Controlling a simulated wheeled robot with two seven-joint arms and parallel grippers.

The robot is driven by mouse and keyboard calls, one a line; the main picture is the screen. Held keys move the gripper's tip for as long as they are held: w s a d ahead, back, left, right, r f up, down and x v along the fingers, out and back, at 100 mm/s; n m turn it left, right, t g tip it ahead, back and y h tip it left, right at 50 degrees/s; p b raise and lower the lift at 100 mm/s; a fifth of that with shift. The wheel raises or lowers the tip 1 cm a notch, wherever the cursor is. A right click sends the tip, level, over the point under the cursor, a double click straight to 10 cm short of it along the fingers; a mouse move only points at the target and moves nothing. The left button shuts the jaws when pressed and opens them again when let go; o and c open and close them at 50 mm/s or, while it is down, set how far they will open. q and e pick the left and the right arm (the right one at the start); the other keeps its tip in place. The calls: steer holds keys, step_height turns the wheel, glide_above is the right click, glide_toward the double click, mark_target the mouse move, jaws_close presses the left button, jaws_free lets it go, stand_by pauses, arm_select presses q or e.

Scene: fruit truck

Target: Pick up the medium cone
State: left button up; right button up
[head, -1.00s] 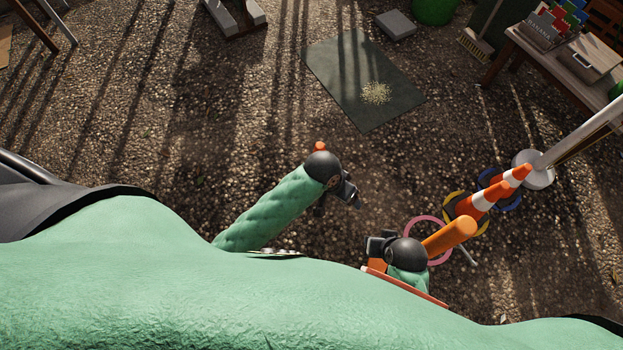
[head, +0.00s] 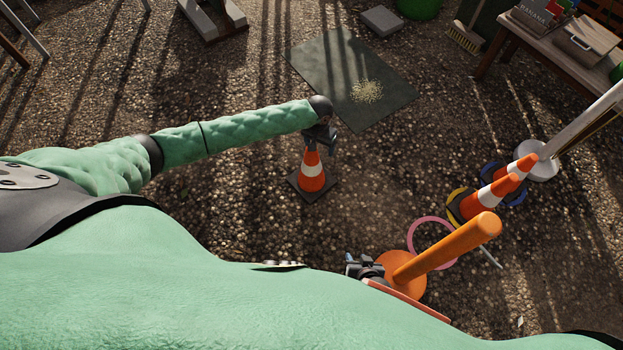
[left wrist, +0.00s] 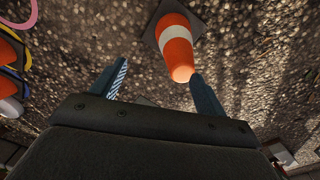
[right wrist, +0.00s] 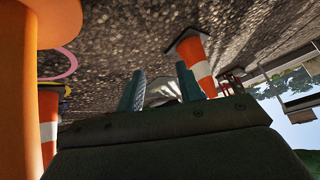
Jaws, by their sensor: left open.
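An orange-and-white cone (head: 312,176) stands upright on its dark square base in the middle of the head view. Its top is partly hidden by my left gripper (head: 325,137), which is above it. In the left wrist view the cone (left wrist: 177,48) has its tip close to one finger of my open left gripper (left wrist: 162,85), nearer the right finger than the left. Nothing is held there. My right gripper (head: 357,266) is low beside the orange post; in the right wrist view its fingers (right wrist: 158,88) are apart and the cone (right wrist: 199,72) appears beyond them.
Two more striped cones (head: 482,201) (head: 524,168) stand at the right with yellow and blue rings around them. An orange post (head: 450,248) on a round base and a pink ring (head: 412,236) are near my right gripper. A dark mat (head: 325,62) lies behind the cone.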

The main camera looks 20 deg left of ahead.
arm_select(q)
steer(key=w+a, duration=0.2)
steer(key=shift+a+f, duration=0.3)
steer(key=shift+w+a+f+n, duration=0.1)
steer(key=shift+a+f+n, duration=0.1)
steer(key=shift+n, duration=0.1)
steer(key=shift+a+f+b, duration=0.15)
steer(key=shift+f+b, duration=0.25)
steer(key=shift+f, duration=1.45)
steer(key=shift+a+f+b, duration=0.1)
steer(key=shift+f+b, duration=0.3)
steer(key=shift+f, duration=1.45)
arm_select(e)
steer(key=f, duration=0.3)
steer(key=shift+s+a, duration=0.1)
steer(key=shift+s, duration=0.1)
arm_select(q)
steer(key=shift+c, duration=0.4)
jaws_close()
steer(key=shift+r, duration=0.1)
